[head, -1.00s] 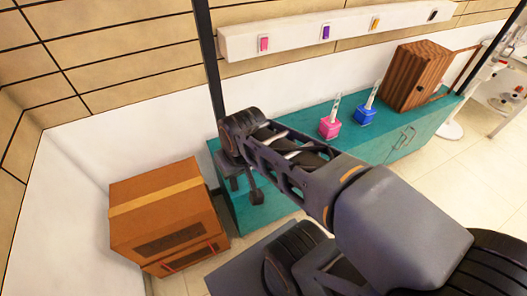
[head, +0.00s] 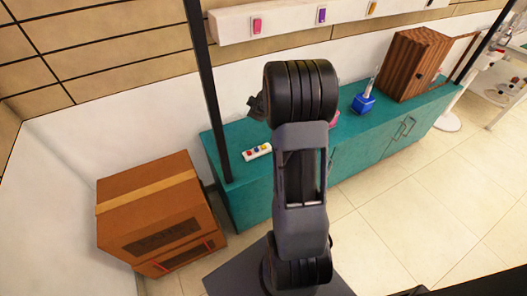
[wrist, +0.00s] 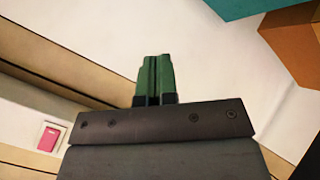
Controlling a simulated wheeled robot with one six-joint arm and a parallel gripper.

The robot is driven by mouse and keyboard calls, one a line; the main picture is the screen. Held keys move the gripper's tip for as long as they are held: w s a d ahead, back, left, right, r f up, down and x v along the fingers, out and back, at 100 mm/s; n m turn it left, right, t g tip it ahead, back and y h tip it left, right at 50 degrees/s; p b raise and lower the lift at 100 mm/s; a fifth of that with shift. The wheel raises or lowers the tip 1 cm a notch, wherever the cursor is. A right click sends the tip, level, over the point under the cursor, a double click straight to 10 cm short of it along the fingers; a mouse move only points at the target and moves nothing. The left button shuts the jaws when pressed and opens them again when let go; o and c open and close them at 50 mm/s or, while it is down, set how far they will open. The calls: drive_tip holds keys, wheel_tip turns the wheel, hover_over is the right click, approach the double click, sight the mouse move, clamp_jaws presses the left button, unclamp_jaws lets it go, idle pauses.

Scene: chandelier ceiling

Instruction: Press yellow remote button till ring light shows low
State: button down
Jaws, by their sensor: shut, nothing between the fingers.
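A small white remote (head: 257,152) lies on the teal cabinet top near its left end. It has a few coloured buttons, and the yellow one (head: 264,149) appears at its right end. My gripper (wrist: 155,58) shows in the wrist view with its green fingers together and empty, pointing toward the white wall. In the head view my raised arm hides most of the gripper; a dark part of my wrist shows just above and beyond the remote. My gripper is not touching the remote. I cannot make out a ring light.
A pink switch (head: 257,25) and others sit on a white wall strip, with one pink switch (wrist: 48,137) in the wrist view. A blue holder (head: 363,103) and brown wooden box (head: 416,65) stand on the teal cabinet (head: 345,165). A cardboard box (head: 150,210) is left.

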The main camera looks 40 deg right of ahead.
wheel_tip(320, 180, down, 11)
drive_tip(key=d+n+y+b, duration=0.1)
drive_tip(key=d+n+y, duration=0.2)
drive_tip(key=shift+f+b, duration=0.2)
drive_tip(key=shift+b, duration=0.1)
drive_tip(key=b, duration=0.8)
hover_over(263, 147)
wheel_tip(263, 147, down, 7)
drive_tip(key=shift+s+r, duration=0.1)
drive_tip(key=shift+f+b, duration=0.45)
drive_tip(key=shift+f, duration=0.4)
drive_tip(key=shift+f, duration=0.15)
idle(0.8)
drive_tip(key=shift+f, duration=0.25)
